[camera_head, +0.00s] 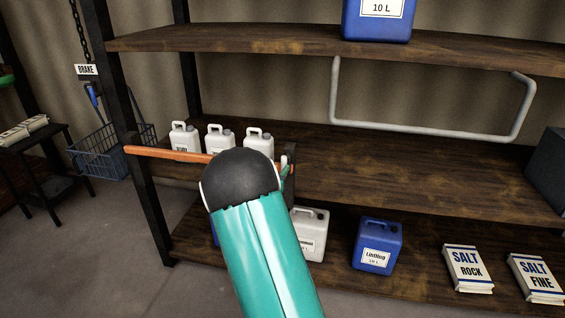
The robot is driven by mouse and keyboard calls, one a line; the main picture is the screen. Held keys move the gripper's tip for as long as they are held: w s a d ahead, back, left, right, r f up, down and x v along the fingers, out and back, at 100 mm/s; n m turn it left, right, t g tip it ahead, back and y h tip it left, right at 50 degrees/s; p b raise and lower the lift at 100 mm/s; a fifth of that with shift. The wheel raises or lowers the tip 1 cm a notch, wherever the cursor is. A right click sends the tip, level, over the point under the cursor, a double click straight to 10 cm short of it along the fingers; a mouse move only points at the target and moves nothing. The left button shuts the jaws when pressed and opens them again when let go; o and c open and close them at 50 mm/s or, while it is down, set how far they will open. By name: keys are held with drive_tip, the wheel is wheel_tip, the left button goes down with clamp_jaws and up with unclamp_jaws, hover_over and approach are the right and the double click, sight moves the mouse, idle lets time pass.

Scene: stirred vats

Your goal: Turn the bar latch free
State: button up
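An orange bar (168,154) runs nearly level across the front of the middle shelf, from the left shelf post toward the centre. I take it to be the bar latch. Its right part goes out of sight behind my teal arm with the black rounded joint. Several white jugs (184,138) stand behind the bar.
A grey bent rail (430,129) stands at the right of the middle shelf (400,170). Blue jugs (378,246), a white jug (311,236) and salt bags (467,268) are on the bottom shelf. A blue basket (100,150) and black stand (45,160) are left. Floor at lower left is clear.

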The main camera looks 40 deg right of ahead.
sight(283, 163)
drive_tip(key=shift+x, duration=2.7)
clamp_jaws()
